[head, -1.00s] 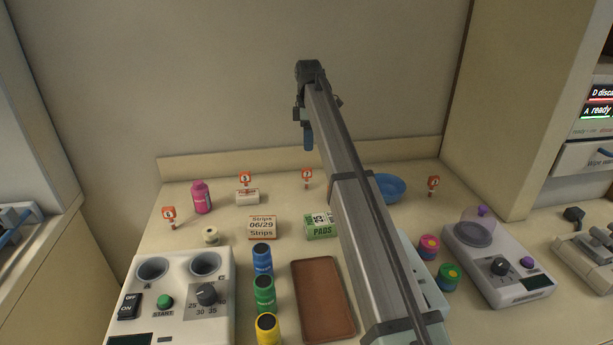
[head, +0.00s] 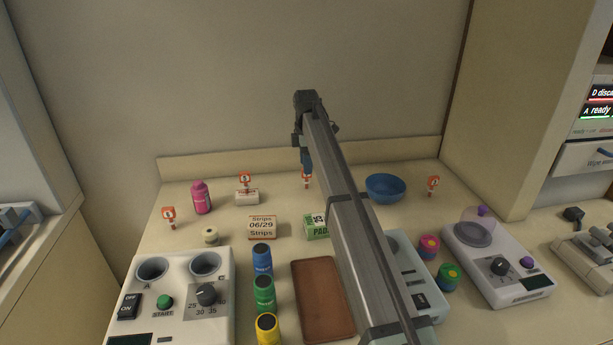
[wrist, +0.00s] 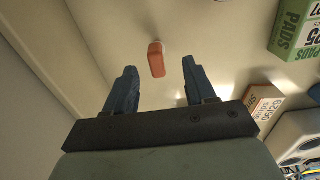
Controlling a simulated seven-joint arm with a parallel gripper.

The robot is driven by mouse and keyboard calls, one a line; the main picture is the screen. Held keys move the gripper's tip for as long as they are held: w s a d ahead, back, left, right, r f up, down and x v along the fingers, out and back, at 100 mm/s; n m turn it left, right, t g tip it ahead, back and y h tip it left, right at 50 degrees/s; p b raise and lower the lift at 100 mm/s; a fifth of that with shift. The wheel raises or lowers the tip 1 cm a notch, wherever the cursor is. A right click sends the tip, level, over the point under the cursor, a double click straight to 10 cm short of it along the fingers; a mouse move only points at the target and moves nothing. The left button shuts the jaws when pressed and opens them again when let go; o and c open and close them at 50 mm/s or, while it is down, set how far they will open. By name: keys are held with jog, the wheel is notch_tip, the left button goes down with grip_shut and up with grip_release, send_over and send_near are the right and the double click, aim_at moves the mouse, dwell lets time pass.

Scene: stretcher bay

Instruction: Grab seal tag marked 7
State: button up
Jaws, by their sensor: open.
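Several small orange-red seal tags with white faces stand along the back of the counter in the head view: one at far left (head: 169,216), one behind a small white box (head: 246,180), one at the middle (head: 307,180) and one at right (head: 433,184). Their markings are too small to read. My gripper (head: 307,160) is over the middle tag and partly covers it. In the wrist view the open blue fingers (wrist: 157,82) have an orange tag (wrist: 156,58) ahead of the gap between them, seen from its top edge; nothing is held.
A strips box (head: 262,227) and a green pads box (head: 316,226) stand in front of the tags. A pink bottle (head: 201,197) is at left, a blue bowl (head: 386,188) at right. A brown tray (head: 322,300) lies nearer. The wall rises close behind.

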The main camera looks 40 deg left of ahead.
aim_at(306, 177)
jog(key=shift+w+f, duration=0.2)
jog(key=shift+f, duration=2.45)
grip_shut()
